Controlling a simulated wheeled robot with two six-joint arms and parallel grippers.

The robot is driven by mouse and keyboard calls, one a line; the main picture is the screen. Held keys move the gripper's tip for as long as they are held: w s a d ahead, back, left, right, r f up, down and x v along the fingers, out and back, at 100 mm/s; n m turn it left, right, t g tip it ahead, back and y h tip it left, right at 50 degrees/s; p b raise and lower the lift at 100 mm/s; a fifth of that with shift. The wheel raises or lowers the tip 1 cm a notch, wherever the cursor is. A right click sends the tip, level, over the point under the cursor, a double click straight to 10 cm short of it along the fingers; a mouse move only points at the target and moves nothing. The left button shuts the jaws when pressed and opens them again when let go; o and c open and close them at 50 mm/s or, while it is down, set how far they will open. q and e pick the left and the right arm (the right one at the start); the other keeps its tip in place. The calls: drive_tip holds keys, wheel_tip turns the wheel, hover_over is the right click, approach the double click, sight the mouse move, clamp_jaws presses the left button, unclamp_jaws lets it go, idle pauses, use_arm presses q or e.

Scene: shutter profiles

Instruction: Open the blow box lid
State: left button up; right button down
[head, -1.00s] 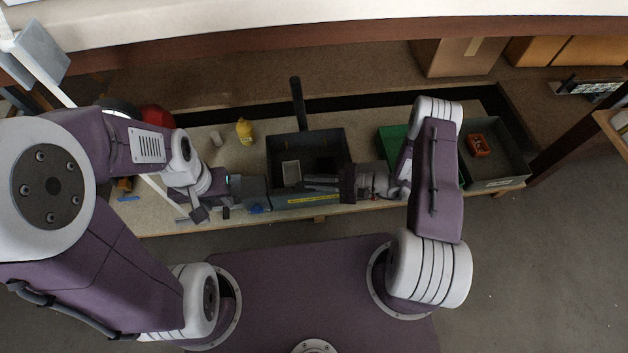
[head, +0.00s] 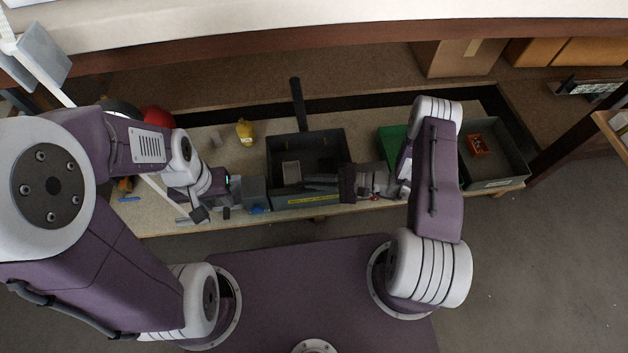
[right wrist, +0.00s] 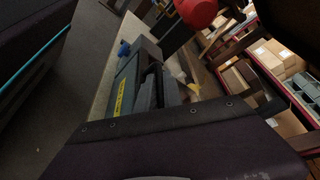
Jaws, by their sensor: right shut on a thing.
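The small grey block-shaped box (head: 254,190) on the front of the bench, left of the large dark bin, may be the blow box; its lid cannot be made out. My right gripper (head: 340,183) is at the right side of the large bin, shut on a dark bar (head: 320,182) that reaches left over the bin's front part. The bar's held end is hidden.
The large dark bin (head: 275,150) has a yellow label and holds a light block (head: 291,172). A yellow bottle (head: 245,132) stands behind left. A blue piece (head: 257,209) lies at the bench front. A green bin (head: 390,139) and a grey bin (head: 508,152) are right.

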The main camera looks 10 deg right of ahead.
drive_tip(key=w+r+m+g+p, duration=0.1)
drive_tip(key=w+r+m+p, duration=0.1)
drive_tip(key=r+p, duration=0.4)
wheel_tip(320, 180, up, 2)
drive_tip(key=shift+w, duration=0.65)
drive_tip(key=c, duration=1.8)
unclamp_jaws()
drive_tip(key=shift+o, duration=0.2)
drive_tip(key=shift+d+p, duration=0.1)
drive_tip(key=shift+p, duration=0.2)
